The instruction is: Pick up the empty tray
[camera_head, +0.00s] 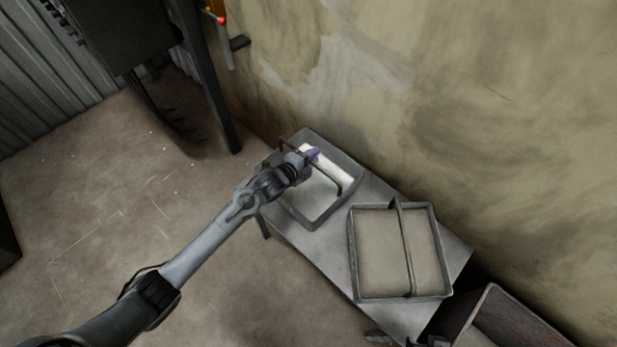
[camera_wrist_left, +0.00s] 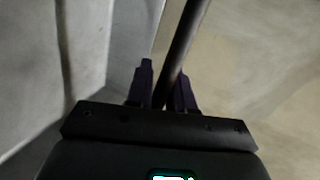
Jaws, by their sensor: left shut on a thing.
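A grey metal tray (camera_head: 312,222) with a raised bar handle (camera_head: 338,184) sits at the far left end of a metal table; its floor looks bare and pale. My left gripper (camera_head: 309,156) is at the handle's upper left part. In the left wrist view, the dark bar passes between the two purple fingers (camera_wrist_left: 160,88), which are shut on it. A second tray (camera_head: 351,270) with a handle stands to the right, filled with a flat beige material. Small dark parts at the bottom edge of the head view may be my right gripper (camera_head: 408,342); its jaws are unclear.
The metal table (camera_head: 310,245) stands close against a stained wall (camera_head: 430,100). An open bin (camera_head: 505,310) with a reddish inside is at the lower right. A dark post (camera_head: 205,90) stands at the upper left. The floor left of the table is clear.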

